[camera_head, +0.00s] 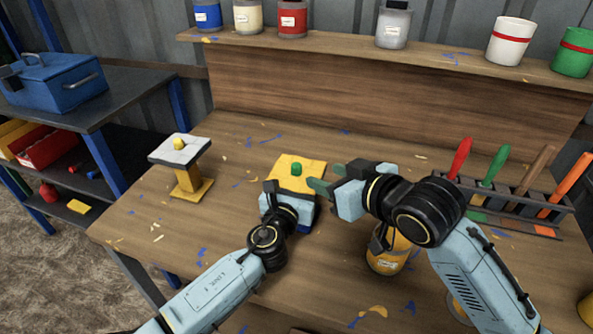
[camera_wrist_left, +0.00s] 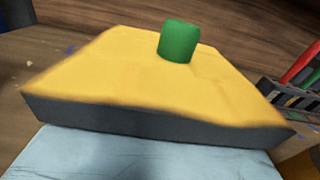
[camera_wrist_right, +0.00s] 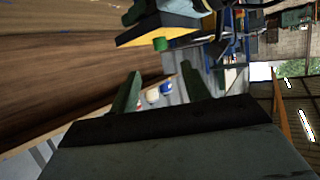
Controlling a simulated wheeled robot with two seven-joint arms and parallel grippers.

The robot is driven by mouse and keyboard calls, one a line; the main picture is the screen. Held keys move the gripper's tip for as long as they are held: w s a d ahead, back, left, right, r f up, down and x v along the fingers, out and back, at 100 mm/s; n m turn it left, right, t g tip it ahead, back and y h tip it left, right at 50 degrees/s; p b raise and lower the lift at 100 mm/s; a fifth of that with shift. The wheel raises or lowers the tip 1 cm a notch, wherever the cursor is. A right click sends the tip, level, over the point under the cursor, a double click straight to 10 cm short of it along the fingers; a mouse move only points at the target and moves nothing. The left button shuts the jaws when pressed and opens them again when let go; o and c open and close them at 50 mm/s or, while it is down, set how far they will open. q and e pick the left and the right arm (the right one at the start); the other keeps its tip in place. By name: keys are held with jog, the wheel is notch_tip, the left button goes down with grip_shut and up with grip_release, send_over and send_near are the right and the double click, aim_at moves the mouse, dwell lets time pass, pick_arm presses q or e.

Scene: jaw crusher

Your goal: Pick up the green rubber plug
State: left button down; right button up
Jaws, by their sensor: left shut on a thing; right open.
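The green rubber plug (camera_head: 296,169) stands upright on a yellow-topped block (camera_head: 312,167). My left gripper (camera_head: 288,192) is shut on this block at its near side. In the left wrist view the plug (camera_wrist_left: 179,41) rises from the far part of the yellow top (camera_wrist_left: 140,80), which has a dark edge. My right gripper (camera_head: 332,179) is open and empty to the right of the plug, its green fingers pointing toward it. In the right wrist view the plug (camera_wrist_right: 161,44) appears beyond the fingertips (camera_wrist_right: 162,74), between their lines, apart from both.
A stand (camera_head: 185,148) with a grey top and small yellow plug is on the left. An orange can (camera_head: 388,262) stands below my right arm. A tool rack (camera_head: 515,200) is at right. A shelf (camera_head: 330,41) with several cans runs along the back.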

aim_at(300, 168)
jog(key=x, duration=0.9)
jog(key=shift+f, duration=0.15)
jog(key=shift+s, duration=0.1)
jog(key=shift+c, duration=0.5)
grip_shut()
